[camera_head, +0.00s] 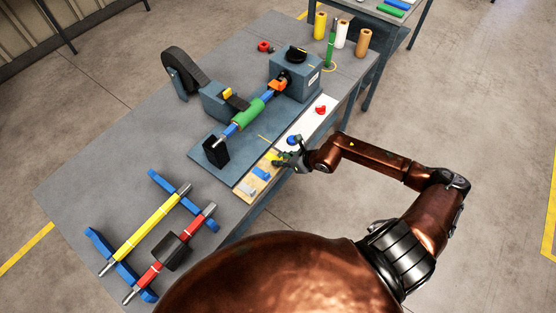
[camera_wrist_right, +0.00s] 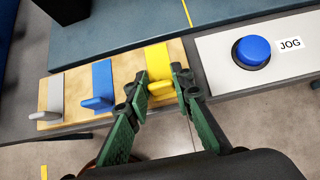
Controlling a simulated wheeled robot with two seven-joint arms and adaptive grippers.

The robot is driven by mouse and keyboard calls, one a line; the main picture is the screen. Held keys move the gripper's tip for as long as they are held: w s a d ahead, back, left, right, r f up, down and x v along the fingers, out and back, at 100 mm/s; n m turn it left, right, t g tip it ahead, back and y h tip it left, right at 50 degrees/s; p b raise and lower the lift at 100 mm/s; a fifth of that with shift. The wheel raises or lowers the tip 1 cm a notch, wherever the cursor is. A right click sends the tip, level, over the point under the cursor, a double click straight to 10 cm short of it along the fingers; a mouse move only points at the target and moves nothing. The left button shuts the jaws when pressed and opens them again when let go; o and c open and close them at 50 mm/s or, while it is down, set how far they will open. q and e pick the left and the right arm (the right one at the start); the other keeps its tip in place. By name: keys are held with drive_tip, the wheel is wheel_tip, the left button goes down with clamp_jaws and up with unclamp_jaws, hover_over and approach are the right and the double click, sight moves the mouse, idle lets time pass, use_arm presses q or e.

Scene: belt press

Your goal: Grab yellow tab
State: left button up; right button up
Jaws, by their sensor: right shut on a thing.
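The yellow tab (camera_wrist_right: 158,64) stands on a wooden strip at the bench's front edge, to the right of a blue tab (camera_wrist_right: 103,76) and a grey tab (camera_wrist_right: 56,97). My right gripper (camera_wrist_right: 160,90) has its green-padded fingers on either side of the yellow tab's protruding lower part and is shut on it. In the head view my right gripper (camera_head: 283,160) reaches in from the right over the strip and partly hides the yellow tab (camera_head: 272,156). My left gripper is not in view.
A blue JOG button (camera_wrist_right: 251,51) on a white panel lies just right of the gripper; a red button (camera_head: 320,109) sits farther along. The belt press with a green roller (camera_head: 248,112) stands behind. Yellow and red rollers lie on blue stands at the lower left.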

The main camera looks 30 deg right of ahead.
drive_tip(key=shift+r, duration=0.1)
drive_tip(key=shift+c, duration=0.3)
drive_tip(key=shift+r, duration=0.5)
wheel_tip(320, 180, up, 2)
drive_tip(key=shift+s+a+r, duration=0.15)
drive_tip(key=shift+r, duration=0.1)
drive_tip(key=s+a+r, duration=0.8)
drive_tip(key=s+r, duration=0.1)
drive_tip(key=s, duration=0.1)
drive_tip(key=shift+s+a+r, duration=0.15)
drive_tip(key=shift+s, duration=0.25)
